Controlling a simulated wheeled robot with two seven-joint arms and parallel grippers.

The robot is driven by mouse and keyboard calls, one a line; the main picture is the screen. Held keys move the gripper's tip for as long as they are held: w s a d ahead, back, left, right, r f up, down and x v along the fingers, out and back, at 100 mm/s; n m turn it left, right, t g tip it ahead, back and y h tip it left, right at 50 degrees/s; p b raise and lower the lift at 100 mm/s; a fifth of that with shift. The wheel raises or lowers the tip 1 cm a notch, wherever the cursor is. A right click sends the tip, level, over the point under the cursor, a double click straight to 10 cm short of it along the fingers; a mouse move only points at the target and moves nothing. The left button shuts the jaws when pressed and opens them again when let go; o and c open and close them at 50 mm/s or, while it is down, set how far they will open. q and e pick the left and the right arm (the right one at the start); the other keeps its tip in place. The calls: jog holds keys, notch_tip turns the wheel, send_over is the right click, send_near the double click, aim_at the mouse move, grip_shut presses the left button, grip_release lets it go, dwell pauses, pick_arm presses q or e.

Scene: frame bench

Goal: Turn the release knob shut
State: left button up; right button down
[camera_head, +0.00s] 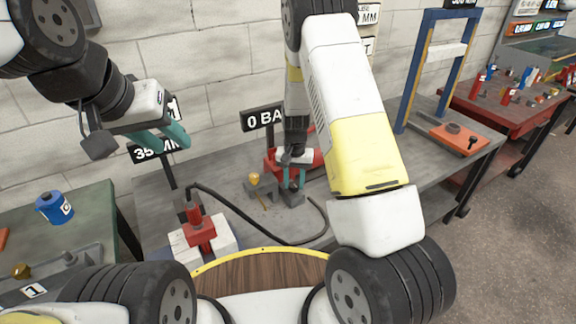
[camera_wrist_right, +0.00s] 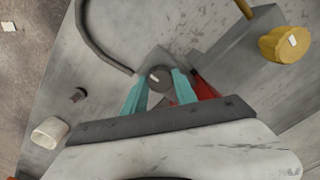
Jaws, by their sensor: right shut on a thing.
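The release knob (camera_wrist_right: 158,79) is a dark grey round knob with a short white mark, on a grey block. In the right wrist view it sits between the two teal fingers of my right gripper (camera_wrist_right: 160,88), which is shut on it. In the head view my right gripper (camera_head: 294,180) reaches down to the grey block (camera_head: 291,197) on the bench, and the knob is hidden by the fingers. My left gripper (camera_head: 171,143) is held up at the left, over the bench, empty with its teal fingers apart.
A yellow-topped part (camera_head: 254,178) stands beside the knob's block, also seen in the wrist view (camera_wrist_right: 286,45). A red pump body (camera_head: 312,163) is behind. A sign (camera_head: 264,118) reads "0 BA", partly covered. A black hose (camera_head: 255,238) crosses the bench to a red jack (camera_head: 199,234).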

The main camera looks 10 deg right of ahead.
aim_at(294, 184)
jog(key=shift+m, duration=0.3)
jog(key=c, duration=1)
grip_release()
jog(key=shift+r, duration=3.9)
